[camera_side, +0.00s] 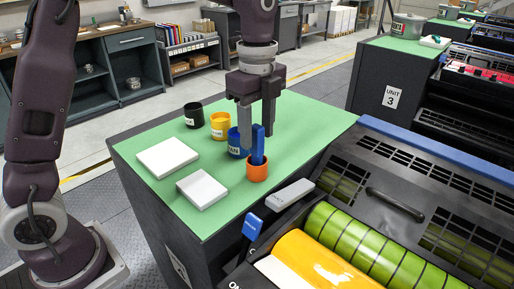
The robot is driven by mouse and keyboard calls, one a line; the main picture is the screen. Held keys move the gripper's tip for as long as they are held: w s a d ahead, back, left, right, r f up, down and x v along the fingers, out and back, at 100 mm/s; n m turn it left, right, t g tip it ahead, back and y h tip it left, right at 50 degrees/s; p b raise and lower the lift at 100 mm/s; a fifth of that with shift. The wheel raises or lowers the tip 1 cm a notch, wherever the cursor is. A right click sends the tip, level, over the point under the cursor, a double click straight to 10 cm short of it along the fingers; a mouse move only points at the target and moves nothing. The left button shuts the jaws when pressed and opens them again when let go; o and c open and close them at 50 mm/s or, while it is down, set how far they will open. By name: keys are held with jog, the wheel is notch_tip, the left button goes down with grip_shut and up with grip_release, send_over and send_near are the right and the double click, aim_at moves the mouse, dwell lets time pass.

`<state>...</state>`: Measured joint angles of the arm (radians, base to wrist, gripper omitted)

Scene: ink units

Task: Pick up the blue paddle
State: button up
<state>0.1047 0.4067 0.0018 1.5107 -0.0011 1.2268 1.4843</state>
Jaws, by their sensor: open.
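A blue paddle (258,143) stands nearly upright in an orange cup (257,173) on the green top of a cabinet. Its lower end is hidden inside the cup. My gripper (257,125) points down over the cup, its two fingers apart. The paddle's upper part appears at the fingertips, between them in the picture. I cannot tell whether a finger touches it or whether it lies in front of them.
A blue can (234,145), a yellow can (220,125) and a black can (193,115) stand close behind. Two white blocks (167,157) (202,189) lie at left. A dark press with a blue lever (252,227) and rollers (375,243) borders the cabinet at right.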

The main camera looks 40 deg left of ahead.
jog(key=shift+f, duration=0.5)
grip_shut()
jog(key=shift+r, duration=0.1)
notch_tip(320, 180, up, 10)
jog(key=shift+f, duration=0.1)
